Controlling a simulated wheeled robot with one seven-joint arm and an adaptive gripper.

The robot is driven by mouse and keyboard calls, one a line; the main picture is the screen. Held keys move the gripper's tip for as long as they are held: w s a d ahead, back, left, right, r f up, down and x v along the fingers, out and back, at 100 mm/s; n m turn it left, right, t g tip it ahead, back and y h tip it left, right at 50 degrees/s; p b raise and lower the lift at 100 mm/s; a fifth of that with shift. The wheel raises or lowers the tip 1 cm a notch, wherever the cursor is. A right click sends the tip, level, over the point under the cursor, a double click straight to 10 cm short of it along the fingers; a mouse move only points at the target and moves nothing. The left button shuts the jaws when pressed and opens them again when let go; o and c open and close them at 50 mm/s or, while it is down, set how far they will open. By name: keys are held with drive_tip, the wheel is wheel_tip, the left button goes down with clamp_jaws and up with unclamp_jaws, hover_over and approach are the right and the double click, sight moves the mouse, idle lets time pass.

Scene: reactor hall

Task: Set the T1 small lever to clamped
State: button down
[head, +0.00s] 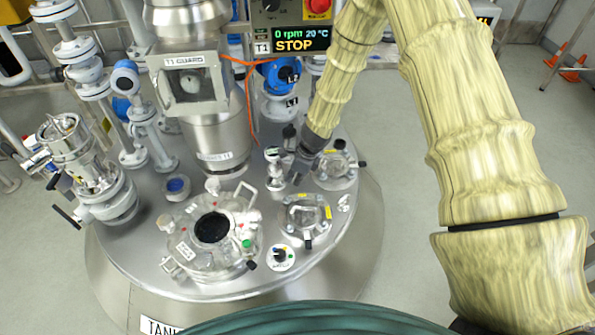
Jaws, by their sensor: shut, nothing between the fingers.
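The round steel tank top (150,250) fills the middle of the head view. Two small round ports with clamp fittings sit on its right side. The nearer one (305,216) has yellow labels and a black-tipped lever (308,243) at its front edge. The farther one (335,167) has a black-tipped lever (362,164) on its right. The labels are too small to tell which is the T1 small lever. My gripper (298,176) is shut and empty, pointing down just left of the farther port, beside a small metal fitting (273,168). My arm partly hides that area.
A large open hatch (212,230) with upright handles and a small dial (281,256) are at the front of the tank top. The T1 guard housing (190,82), valves (282,75) and an orange cable (250,100) rise behind. A display reads STOP.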

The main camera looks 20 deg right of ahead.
sight(271, 179)
drive_tip(key=shift+w+a+f, duration=0.35)
drive_tip(key=shift+w+a, duration=0.05)
drive_tip(key=shift+a, duration=0.2)
drive_tip(key=shift+w+a+f, duration=0.35)
drive_tip(key=shift+a+f, duration=0.05)
drive_tip(key=shift+a, duration=0.25)
drive_tip(key=shift+w+a+f, duration=0.35)
drive_tip(key=shift+w+a, duration=0.05)
drive_tip(key=shift+a, duration=0.2)
